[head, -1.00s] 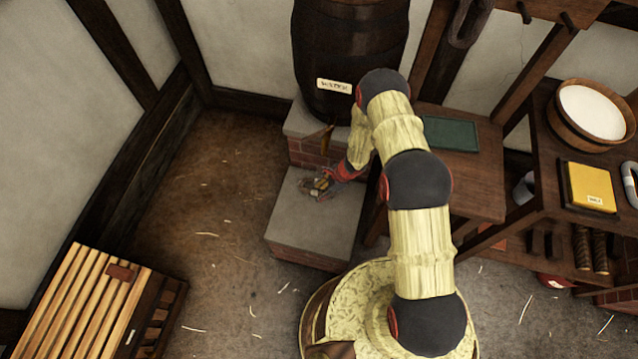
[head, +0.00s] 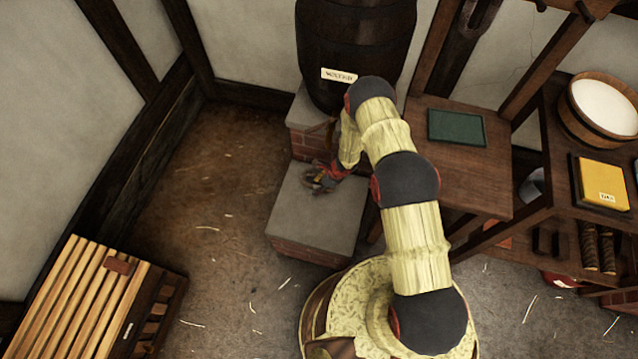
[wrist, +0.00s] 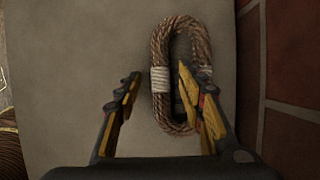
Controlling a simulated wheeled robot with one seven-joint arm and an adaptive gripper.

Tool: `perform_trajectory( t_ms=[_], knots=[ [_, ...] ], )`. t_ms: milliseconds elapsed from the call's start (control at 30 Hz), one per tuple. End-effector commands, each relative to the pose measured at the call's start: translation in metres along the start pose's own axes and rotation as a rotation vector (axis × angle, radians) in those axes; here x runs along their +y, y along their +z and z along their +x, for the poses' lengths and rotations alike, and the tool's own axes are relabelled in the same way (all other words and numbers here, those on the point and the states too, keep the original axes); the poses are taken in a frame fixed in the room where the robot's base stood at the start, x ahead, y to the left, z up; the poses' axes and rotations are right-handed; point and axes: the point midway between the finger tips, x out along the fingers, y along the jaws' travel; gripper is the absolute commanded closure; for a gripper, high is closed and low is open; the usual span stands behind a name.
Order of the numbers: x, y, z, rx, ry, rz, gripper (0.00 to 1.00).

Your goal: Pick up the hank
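The hank (wrist: 161,115) is an oval loop of brown rope with white bindings, lying on a grey stone step in the wrist view. My gripper (wrist: 155,82) is open, its yellow-and-black fingers pointing at the hank. The right finger overlaps the right side of the loop in the picture, and the left finger stands left of it over bare stone. I cannot tell whether either finger touches the rope. In the head view my gripper (head: 318,180) is low over the step, and the hank cannot be made out clearly there.
The stone step (head: 310,222) has brick sides and stands below a dark barrel (head: 350,35). A brick face (wrist: 290,80) rises close on the right in the wrist view. A wooden table (head: 480,180) is to the right, a slatted rack (head: 90,290) at left.

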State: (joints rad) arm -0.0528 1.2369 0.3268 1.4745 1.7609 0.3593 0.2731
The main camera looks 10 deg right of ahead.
Motion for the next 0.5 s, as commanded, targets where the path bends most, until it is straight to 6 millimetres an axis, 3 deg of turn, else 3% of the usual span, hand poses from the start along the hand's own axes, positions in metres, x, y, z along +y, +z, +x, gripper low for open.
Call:
perform_trajectory(
  t_ms=[200,500],
  knots=[
    [-0.0012,0.0012,-0.0003,-0.001,-0.002,0.0,0.61],
    [-0.001,0.001,-0.0003,-0.001,-0.001,0.0,0.78]
  ],
)
